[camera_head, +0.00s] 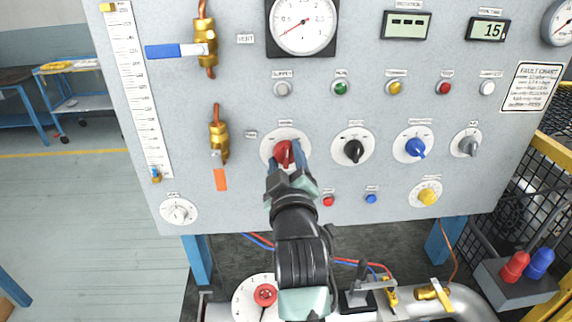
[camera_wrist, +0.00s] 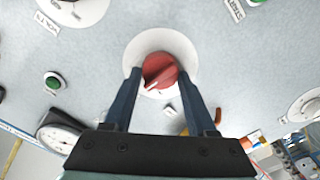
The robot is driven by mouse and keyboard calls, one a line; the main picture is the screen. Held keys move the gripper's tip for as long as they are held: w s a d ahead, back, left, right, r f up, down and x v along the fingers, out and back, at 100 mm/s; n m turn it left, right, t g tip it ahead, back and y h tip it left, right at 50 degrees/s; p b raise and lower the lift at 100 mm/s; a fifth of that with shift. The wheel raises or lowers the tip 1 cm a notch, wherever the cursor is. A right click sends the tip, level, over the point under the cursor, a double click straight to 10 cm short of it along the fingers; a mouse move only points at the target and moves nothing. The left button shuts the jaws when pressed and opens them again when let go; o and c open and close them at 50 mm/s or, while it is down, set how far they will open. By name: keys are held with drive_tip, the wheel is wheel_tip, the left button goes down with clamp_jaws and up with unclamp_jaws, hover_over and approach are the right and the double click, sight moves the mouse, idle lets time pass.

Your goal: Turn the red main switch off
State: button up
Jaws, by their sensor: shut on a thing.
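The red main switch (camera_head: 283,152) is a red rotary knob on a round white plate (camera_head: 269,141), in the middle of the grey panel. My gripper (camera_head: 286,163) reaches up to it from below, and its two blue fingers are shut on the knob, one on each side. In the wrist view the red knob (camera_wrist: 160,72) sits between the fingertips of my gripper (camera_wrist: 160,82). A white mark on the knob points to the lower left in that view. The fingers partly hide the knob and its plate in the head view.
A black knob (camera_head: 354,151), a blue knob (camera_head: 416,147) and a grey knob (camera_head: 468,145) stand in a row to the right. An orange-handled valve (camera_head: 220,180) is to the left. Below are a red button (camera_head: 328,201) and a blue button (camera_head: 371,198).

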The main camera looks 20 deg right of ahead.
drive_tip(key=n+b, duration=0.1)
drive_tip(key=n, duration=0.1)
drive_tip(key=n+b, duration=0.1)
drive_tip(key=n, duration=0.2)
drive_tip(key=shift+f+n, duration=0.2)
drive_tip(key=shift+n, duration=0.1)
drive_tip(key=shift+a+n+b, duration=0.1)
drive_tip(key=shift+n+b, duration=0.5)
drive_tip(key=shift+n, duration=1.5)
drive_tip(key=o, duration=1.4)
drive_tip(key=shift+c, duration=0.2)
drive_tip(key=b+v, duration=0.3)
drive_tip(key=v, duration=1)
drive_tip(key=shift+b, duration=0.3)
